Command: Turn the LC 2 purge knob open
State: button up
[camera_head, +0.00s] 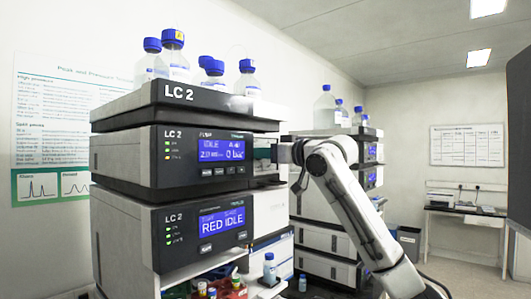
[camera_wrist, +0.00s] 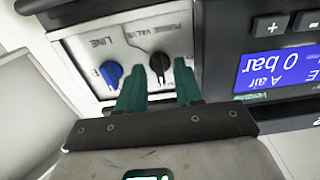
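The LC 2 stack (camera_head: 200,95) stands in the middle of the head view, with its pump module (camera_head: 135,160) reading IDLE and 0 bar. In the wrist view, upside down, the black purge valve knob (camera_wrist: 159,63) sits on a pale panel beside the blue LINE knob (camera_wrist: 111,75). My gripper (camera_wrist: 158,72) has two green fingers spread apart, one on each side of the black knob's lower part in the picture. I cannot tell whether they touch it. In the head view my gripper (camera_head: 276,152) is at the pump module's right side, and the knob is hidden.
The display (camera_wrist: 277,68) and its buttons lie right of the knobs in the wrist view. Blue-capped bottles (camera_head: 172,58) stand on top of the stack. A second stack (camera_head: 325,240) stands behind my arm. Small bottles (camera_head: 269,268) stand low in front.

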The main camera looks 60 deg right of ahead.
grip_shut()
jog(key=shift+n, duration=0.3)
dwell(0.3)
jog(key=n+b, duration=0.1)
jog(key=n, duration=0.2)
jog(key=shift+f+b, duration=0.15)
jog(key=shift+b, duration=0.25)
jog(key=shift+a+f+n+b, duration=0.1)
jog(key=shift+n+b, duration=0.9)
jog(key=shift+n, duration=2.5)
jog(key=shift+a+n+b, duration=0.1)
jog(key=shift+n+b, duration=0.85)
jog(key=shift+n, duration=2.55)
